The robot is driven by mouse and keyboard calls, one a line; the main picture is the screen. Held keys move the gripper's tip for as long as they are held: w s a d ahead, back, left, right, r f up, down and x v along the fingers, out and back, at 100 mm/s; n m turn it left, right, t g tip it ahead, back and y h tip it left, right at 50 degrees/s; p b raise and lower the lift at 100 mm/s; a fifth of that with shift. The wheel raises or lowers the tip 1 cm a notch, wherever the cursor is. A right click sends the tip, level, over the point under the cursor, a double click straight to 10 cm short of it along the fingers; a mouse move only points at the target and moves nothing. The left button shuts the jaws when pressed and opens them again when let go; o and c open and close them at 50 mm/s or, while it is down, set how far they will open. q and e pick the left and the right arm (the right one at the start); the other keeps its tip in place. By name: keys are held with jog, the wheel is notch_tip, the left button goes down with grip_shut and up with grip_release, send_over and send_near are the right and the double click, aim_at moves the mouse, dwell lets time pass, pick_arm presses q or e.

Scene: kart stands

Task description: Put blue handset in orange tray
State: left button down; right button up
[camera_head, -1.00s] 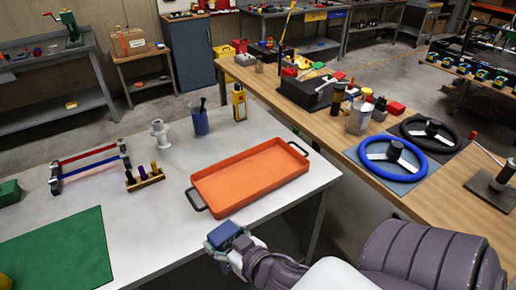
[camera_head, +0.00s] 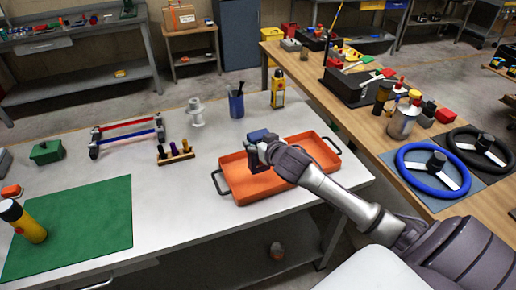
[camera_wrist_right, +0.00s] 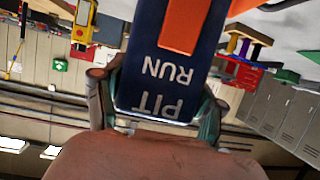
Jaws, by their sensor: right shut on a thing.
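The orange tray (camera_head: 258,189) lies on the white table, with black handles at its ends. My right gripper (camera_head: 260,151) is over the left part of the tray, shut on the blue handset (camera_head: 259,135). In the right wrist view the handset (camera_wrist_right: 160,80) is dark blue with "PIT RUN" lettering and an orange patch, between the two fingers (camera_wrist_right: 158,100). The arm and gripper hide part of the tray. I cannot tell whether the handset touches the tray floor. My left gripper is not in view.
Behind the tray stand a blue cup (camera_head: 237,105) and a yellow device (camera_head: 278,89). A small wooden rack (camera_head: 175,155) is left of the tray. A green mat (camera_head: 75,225) with a yellow torch (camera_head: 24,222) lies further left. A wooden bench (camera_head: 360,126) stands to the right.

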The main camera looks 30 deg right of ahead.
jog(key=shift+x, duration=0.95)
notch_tip(320, 180, down, 4)
jog(key=shift+f+p, duration=0.15)
jog(key=shift+p, duration=0.25)
jog(key=o, duration=1.4)
jog(key=shift+c, duration=0.2)
jog(key=b+v, duration=0.1)
jog(key=v, duration=1.1)
